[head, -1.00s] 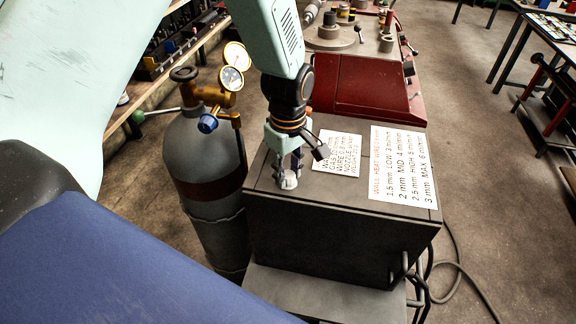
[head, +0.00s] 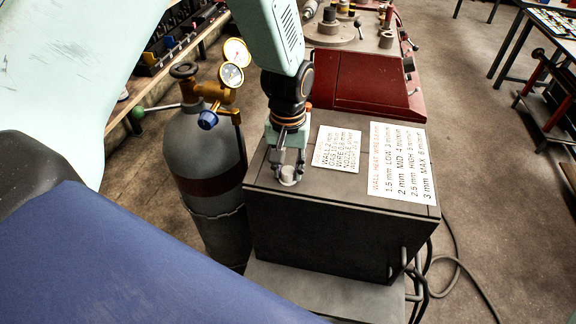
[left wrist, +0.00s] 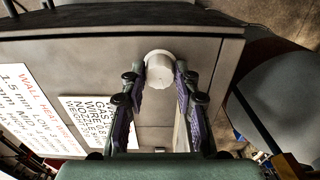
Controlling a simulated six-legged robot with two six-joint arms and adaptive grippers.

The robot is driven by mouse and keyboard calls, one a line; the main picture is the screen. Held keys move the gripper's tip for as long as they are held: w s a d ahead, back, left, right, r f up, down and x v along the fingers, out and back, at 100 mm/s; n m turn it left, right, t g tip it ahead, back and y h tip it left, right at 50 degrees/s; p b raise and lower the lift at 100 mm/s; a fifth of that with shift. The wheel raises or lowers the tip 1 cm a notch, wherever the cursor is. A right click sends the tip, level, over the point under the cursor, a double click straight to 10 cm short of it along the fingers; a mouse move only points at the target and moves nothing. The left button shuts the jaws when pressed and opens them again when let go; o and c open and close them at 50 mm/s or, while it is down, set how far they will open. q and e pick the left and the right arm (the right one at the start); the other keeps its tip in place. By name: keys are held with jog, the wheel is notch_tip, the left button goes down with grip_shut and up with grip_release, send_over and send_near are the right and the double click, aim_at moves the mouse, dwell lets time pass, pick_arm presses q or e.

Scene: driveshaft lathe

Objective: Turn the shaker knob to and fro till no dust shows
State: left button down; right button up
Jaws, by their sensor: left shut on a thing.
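The shaker knob (head: 288,178) is a small, pale, ridged round cap on top of the dark box-shaped machine (head: 325,235), near its front left corner. My left gripper (head: 288,172) comes down on it from above. In the left wrist view the knob (left wrist: 159,72) sits between the two fingertips (left wrist: 160,78), and the gripper is shut on it. I cannot make out any dust around the knob. My right gripper is not in view.
A grey gas cylinder (head: 190,150) with gauges (head: 231,75) stands close left of the machine. Two printed cards (head: 398,165) (head: 337,149) lie on its top. A red machine (head: 365,80) is behind. Cables (head: 458,262) run on the floor at right.

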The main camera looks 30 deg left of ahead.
pick_arm(q)
jog(key=m, duration=0.5)
jog(key=shift+w+r+m, duration=0.1)
jog(key=shift+m, duration=0.2)
jog(key=m, duration=1.1)
jog(key=shift+m, duration=0.4)
jog(key=m, duration=0.5)
jog(key=shift+w, duration=0.1)
jog(key=shift+m, duration=0.4)
jog(key=c, duration=1.3)
grip_release()
jog(key=shift+c, duration=0.2)
jog(key=o, duration=0.4)
jog(key=shift+c, duration=0.2)
